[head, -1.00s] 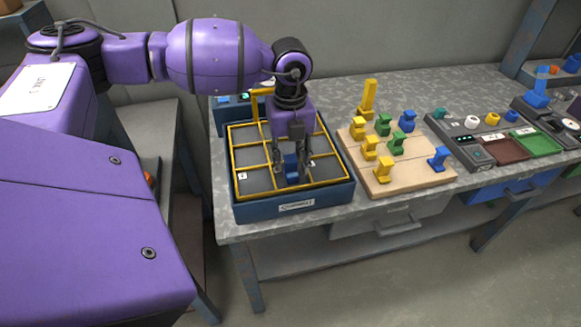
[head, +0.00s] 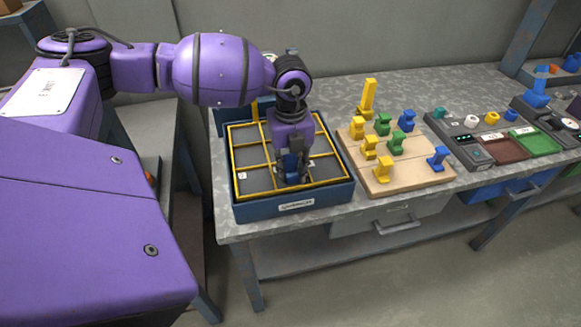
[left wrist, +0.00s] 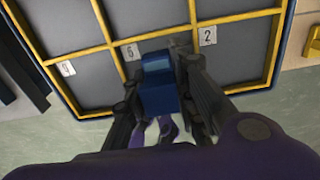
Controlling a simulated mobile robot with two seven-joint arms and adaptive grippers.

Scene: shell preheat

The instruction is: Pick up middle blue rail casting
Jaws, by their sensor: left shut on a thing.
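A blue rail casting (head: 292,163) is in the middle part of the dark blue tray (head: 256,211) with a yellow grid. My left gripper (head: 291,178) points down into the tray and is shut on this casting, its fingers on both sides. The left wrist view shows the blue casting (left wrist: 158,90) between the dark fingers (left wrist: 158,112), near tags reading 6 and 2. The fingers hide part of it, and I cannot tell whether it touches the tray floor. My right gripper is not in view.
A wooden board (head: 414,177) with several yellow, green and blue castings stands right of the tray. Further right are a dark red tray (head: 502,148) and a green tray (head: 538,140). The grey bench (head: 232,229) has a narrow clear strip along its front edge.

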